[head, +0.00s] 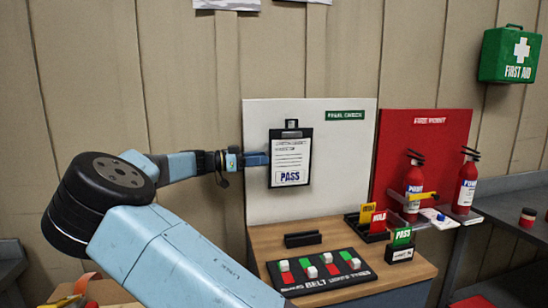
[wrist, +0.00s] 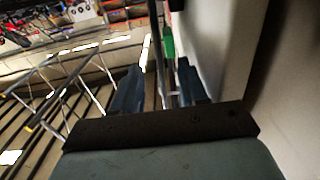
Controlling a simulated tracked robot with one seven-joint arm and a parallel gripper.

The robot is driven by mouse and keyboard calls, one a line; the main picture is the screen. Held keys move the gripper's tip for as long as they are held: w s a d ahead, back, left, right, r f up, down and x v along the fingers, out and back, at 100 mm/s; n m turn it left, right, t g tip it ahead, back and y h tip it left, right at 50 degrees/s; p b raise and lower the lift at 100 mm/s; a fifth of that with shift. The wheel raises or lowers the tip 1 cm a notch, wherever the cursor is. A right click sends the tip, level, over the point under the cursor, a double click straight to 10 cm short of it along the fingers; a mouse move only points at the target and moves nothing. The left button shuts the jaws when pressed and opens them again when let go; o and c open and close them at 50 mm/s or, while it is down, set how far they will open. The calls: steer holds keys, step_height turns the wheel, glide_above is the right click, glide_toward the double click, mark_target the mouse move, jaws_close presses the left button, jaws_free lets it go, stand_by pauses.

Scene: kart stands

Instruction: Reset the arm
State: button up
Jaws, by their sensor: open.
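My blue arm reaches from the lower left in the head view, and my gripper (head: 258,159) is at the left edge of a black clipboard (head: 291,160). The clipboard carries a white sheet marked PASS and hangs on the white final-check board (head: 345,150). In this view the fingertips overlap or nearly meet the clipboard's edge; I cannot tell if they touch. In the wrist view my gripper (wrist: 158,85) has its two blue fingers apart. Thin upright shapes show between or behind them, too unclear to name. Nothing is clearly held.
A wooden bench (head: 330,235) below holds a belt panel (head: 318,271) with several switches, a small black tray (head: 303,239) and coloured cards. Fire extinguishers (head: 413,180) stand by a red board (head: 432,135) at right. Open air lies left of the white board, before the wall.

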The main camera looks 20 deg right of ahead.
step_height(320, 180, down, 11)
steer(key=s+a+n+t+y, duration=0.2)
steer(key=a+n+y, duration=0.1)
steer(key=n+y, duration=0.55)
steer(key=s+d+f+n+g+y, duration=0.1)
steer(key=s+d+f+n+y, duration=0.15)
steer(key=s+d, duration=0.25)
steer(key=s+d+r+n+t+y, duration=0.1)
steer(key=s+d+r+n+y, duration=0.2)
steer(key=s, duration=0.5)
steer(key=s+d+r+n+y, duration=0.1)
steer(key=s+d+r+y, duration=0.3)
steer(key=s, duration=0.5)
steer(key=s+a+r+n+t, duration=0.1)
steer(key=s+a+r+t, duration=0.1)
steer(key=s, duration=0.6)
steer(key=s+a+r+n+t, duration=0.1)
steer(key=s+r+n+t, duration=0.1)
steer(key=s, duration=0.6)
steer(key=shift+a+r, duration=0.3)
steer(key=shift+a, duration=0.1)
